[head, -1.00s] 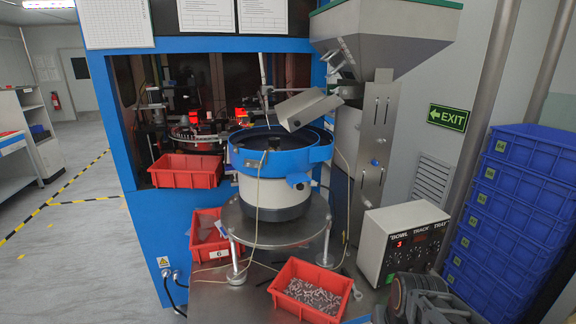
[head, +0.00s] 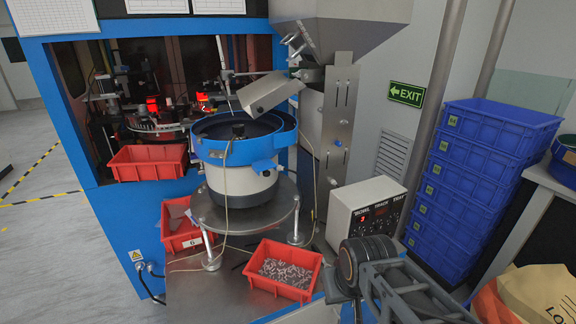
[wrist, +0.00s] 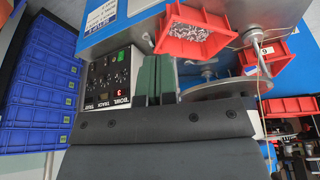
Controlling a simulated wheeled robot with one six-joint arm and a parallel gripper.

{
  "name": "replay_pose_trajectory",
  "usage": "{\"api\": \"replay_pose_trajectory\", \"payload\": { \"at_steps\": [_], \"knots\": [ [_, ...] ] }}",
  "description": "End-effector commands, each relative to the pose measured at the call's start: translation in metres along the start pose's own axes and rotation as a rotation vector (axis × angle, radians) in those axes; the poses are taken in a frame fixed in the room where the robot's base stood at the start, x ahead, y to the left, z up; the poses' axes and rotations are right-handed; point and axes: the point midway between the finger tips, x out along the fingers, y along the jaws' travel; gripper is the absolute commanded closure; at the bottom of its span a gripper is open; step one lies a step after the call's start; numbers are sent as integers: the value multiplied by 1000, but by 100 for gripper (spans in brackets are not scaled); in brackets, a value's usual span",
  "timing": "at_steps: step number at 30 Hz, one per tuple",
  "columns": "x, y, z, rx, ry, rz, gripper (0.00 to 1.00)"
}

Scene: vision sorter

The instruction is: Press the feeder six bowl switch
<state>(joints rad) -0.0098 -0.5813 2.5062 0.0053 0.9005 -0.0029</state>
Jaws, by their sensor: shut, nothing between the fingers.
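A white control box (head: 365,212) stands right of the bowl feeder in the head view. Its black panel is labelled BOWL, TRACK and TRAY, with a red digit that looks like 3. The wrist view shows the panel (wrist: 108,80) upside down, with several knobs or switches too small to tell apart. My gripper (wrist: 157,80) is shut and empty; its dark green fingers are together, beside the panel in that picture and apart from it as far as I can tell. In the head view my arm is in front of the box's lower right, and the fingertips are not clear there.
The blue-rimmed bowl feeder (head: 240,165) stands on a round metal table. A red bin (head: 284,268) of small parts and a red bin labelled 6 (head: 180,225) are near it. Stacked blue crates (head: 470,190) stand right of the box.

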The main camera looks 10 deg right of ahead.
Motion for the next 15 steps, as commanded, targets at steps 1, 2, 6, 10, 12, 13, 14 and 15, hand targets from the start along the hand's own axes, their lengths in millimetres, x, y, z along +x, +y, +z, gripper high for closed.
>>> {"api": "replay_pose_trajectory", "payload": {
  "at_steps": [1,2,6,10,12,13,14,15],
  "knots": [
    [0,0,0,0,0,0,100],
    [0,0,0,0,0,0,100],
    [9,4,3,17,-2,5,100],
    [40,19,13,73,-38,22,100],
    [68,32,22,124,-76,35,100],
    [81,38,26,148,-95,42,100],
    [94,46,30,171,-114,51,100],
    [112,57,35,200,-139,67,100]
  ]
}}
